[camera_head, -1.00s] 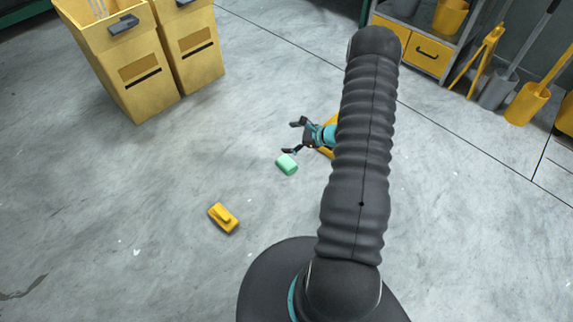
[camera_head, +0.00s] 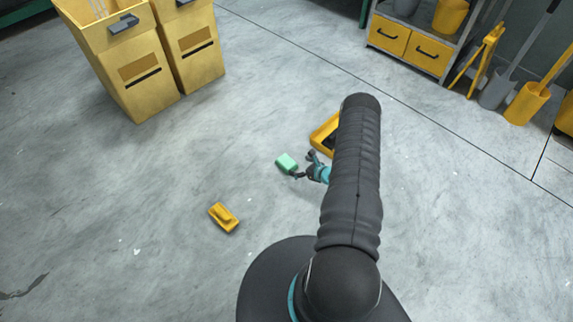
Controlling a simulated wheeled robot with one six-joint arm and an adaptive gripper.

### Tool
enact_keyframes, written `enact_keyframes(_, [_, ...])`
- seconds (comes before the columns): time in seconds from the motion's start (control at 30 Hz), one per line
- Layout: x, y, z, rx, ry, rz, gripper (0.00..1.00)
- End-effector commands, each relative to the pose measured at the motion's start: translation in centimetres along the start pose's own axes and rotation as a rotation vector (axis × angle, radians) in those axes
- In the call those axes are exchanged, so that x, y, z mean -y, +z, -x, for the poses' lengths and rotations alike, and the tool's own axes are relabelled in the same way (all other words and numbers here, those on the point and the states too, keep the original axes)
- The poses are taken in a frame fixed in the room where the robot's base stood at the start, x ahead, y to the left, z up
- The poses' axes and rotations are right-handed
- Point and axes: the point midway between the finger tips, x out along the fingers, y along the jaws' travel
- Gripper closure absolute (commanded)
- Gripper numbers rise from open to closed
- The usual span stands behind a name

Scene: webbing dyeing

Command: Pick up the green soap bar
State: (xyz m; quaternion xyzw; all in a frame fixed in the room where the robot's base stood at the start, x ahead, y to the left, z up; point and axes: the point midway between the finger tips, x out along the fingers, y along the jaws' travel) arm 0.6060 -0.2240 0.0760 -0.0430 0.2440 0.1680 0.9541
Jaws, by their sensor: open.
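The green soap bar (camera_head: 287,162) lies on the grey concrete floor near the middle of the view. My gripper (camera_head: 304,165) is open, just right of the soap, with its fingers pointing left toward it. One dark finger shows close to the soap's lower right edge and the other is to the right of the soap. I cannot tell whether a finger touches the soap or how high the gripper is above the floor. My arm hides part of the gripper's right side.
A yellow tray (camera_head: 319,139) is partly hidden behind my arm. A yellow brush-like object (camera_head: 223,217) lies at lower left. Tall yellow bins (camera_head: 133,75) stand upper left. A shelf unit with yellow drawers (camera_head: 410,45) stands upper right, beside shovels. The floor at left is clear.

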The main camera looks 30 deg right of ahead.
Motion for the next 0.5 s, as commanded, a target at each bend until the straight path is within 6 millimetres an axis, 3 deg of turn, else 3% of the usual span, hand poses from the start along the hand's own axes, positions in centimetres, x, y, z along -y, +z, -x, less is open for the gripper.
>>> enact_keyframes(0.33, [-0.2, 0.2, -2.7, 0.001, 0.001, 0.001, 0.02])
enact_keyframes(0.5, [-0.6, 0.5, -5.2, 0.001, 0.002, 0.002, 0.02])
